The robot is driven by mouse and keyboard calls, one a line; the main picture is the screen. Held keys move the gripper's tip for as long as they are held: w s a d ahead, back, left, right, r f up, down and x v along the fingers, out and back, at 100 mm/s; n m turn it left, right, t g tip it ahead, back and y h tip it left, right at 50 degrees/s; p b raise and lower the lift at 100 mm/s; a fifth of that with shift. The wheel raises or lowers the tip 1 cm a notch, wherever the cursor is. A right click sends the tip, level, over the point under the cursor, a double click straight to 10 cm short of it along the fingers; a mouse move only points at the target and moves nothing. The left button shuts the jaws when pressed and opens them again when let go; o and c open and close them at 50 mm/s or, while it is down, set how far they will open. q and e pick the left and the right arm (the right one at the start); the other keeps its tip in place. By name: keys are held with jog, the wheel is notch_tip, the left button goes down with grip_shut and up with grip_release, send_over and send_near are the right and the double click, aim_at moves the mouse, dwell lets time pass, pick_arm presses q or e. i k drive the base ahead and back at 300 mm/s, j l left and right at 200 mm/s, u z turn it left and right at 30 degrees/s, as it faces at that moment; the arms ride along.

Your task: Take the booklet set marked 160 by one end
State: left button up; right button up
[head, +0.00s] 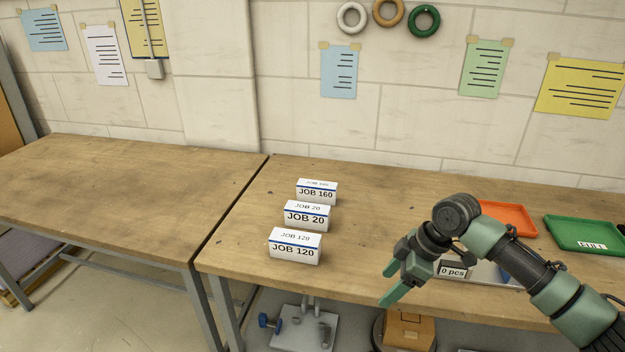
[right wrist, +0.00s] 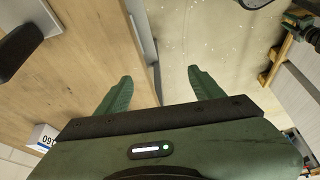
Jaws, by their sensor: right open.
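The booklet set marked JOB 160 (head: 316,193) is a white block with a blue stripe, lying at the back of a row on the right-hand wooden table. The JOB 20 set (head: 306,216) is in front of it, and the JOB 120 set (head: 295,247) is nearest. My right gripper (head: 386,286) is open and empty, to the right of the row and apart from it. In the right wrist view its fingers (right wrist: 158,76) are spread with nothing between them.
An orange tray (head: 512,219) and a green tray (head: 584,234) with a label lie to the right, behind my right arm. A "0 pcs" display (head: 453,271) sits beside the gripper. The left wooden table (head: 110,185) is bare. Clamp-like equipment (head: 308,326) stands below.

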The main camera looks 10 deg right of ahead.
aim_at(323, 193)
jog(key=i, duration=1.55)
